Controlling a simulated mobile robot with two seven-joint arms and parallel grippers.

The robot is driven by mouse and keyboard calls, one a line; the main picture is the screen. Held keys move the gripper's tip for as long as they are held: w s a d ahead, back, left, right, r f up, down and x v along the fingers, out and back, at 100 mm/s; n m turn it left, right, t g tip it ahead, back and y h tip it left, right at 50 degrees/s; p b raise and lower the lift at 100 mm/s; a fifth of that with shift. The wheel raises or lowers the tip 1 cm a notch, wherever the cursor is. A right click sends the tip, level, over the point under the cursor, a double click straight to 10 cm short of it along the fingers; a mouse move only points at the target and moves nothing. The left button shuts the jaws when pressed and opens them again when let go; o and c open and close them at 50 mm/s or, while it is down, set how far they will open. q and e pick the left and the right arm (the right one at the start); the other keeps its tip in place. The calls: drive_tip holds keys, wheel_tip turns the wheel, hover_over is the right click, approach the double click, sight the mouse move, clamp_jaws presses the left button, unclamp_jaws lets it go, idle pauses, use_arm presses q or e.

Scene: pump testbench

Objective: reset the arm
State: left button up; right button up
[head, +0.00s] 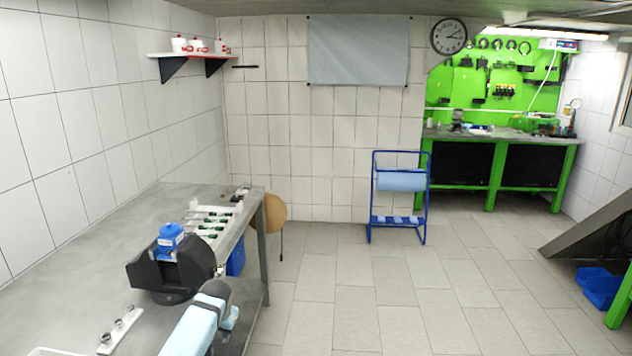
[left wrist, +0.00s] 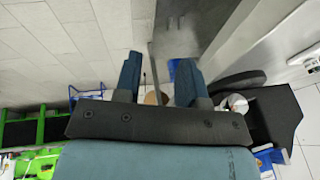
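My left arm (head: 195,328) reaches in at the bottom of the head view, beside the near right edge of the metal workbench (head: 90,262). In the left wrist view my left gripper (left wrist: 156,72) has its two dark blue fingers spread well apart with nothing held between them. In the head view the fingers cannot be made out clearly. A black machine (head: 165,268) with a blue-topped part (head: 171,238) on it stands on the bench, just behind and left of my arm. My right gripper is in neither view.
A white holder (head: 120,330) with small rings lies on the bench front. A tray (head: 208,222) with green-marked tools lies farther back. A brown round stool seat (head: 273,210) stands beside the bench. A blue paper-roll stand (head: 398,195) is by the wall. The middle floor (head: 345,290) is clear.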

use_arm(q)
drive_tip(key=s+d+f+t+h, duration=0.1)
drive_tip(key=s+d+f+t, duration=0.1)
drive_tip(key=s+f, duration=0.85)
drive_tip(key=s+d+f+m+t+h+p, duration=0.1)
drive_tip(key=s+d+t+h, duration=0.2)
drive_tip(key=s, duration=2.1)
drive_tip(key=shift+d+t, duration=0.3)
drive_tip(key=shift+t, duration=0.1)
drive_tip(key=shift+t+h, duration=0.6)
drive_tip(key=shift+t, duration=0.2)
drive_tip(key=s+r, duration=0.1)
drive_tip(key=s, duration=0.2)
drive_tip(key=s+d+r, duration=0.1)
drive_tip(key=s+r, duration=0.1)
drive_tip(key=s, duration=0.1)
drive_tip(key=s+r, duration=0.2)
drive_tip(key=s, duration=0.1)
drive_tip(key=shift+s+d+p, duration=0.25)
drive_tip(key=shift+p, duration=0.15)
drive_tip(key=shift+c, duration=0.7)
drive_tip(key=shift+s+r, duration=0.15)
drive_tip(key=shift+s, duration=0.1)
clamp_jaws()
